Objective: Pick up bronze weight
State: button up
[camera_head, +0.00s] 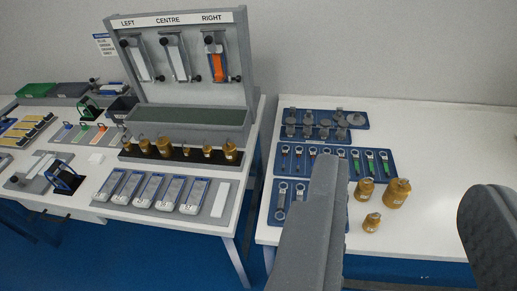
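Three bronze weights stand on the right white table: a large one (396,193), a middle one (364,189) and a small one (371,222). Several more bronze weights (164,146) stand in a row on a dark strip on the left table. My gripper (405,225) is open, its two grey fingers wide apart in the foreground. The three weights on the right table show between the fingers, beyond them. Nothing is held. The left finger hides part of the blue trays behind it.
Blue trays (327,116) with grey weights and wrench-like tools lie on the right table (450,140). A grey panel (180,60) marked LEFT, CENTRE, RIGHT stands on the left table. A gap separates the tables. The right table's far right is clear.

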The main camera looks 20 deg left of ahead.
aim_at(207, 150)
jog(key=z, duration=2.55)
jog(key=k, duration=1.4)
jog(key=u, duration=1.85)
jog(key=i, duration=1.05)
jog(key=z, duration=0.05)
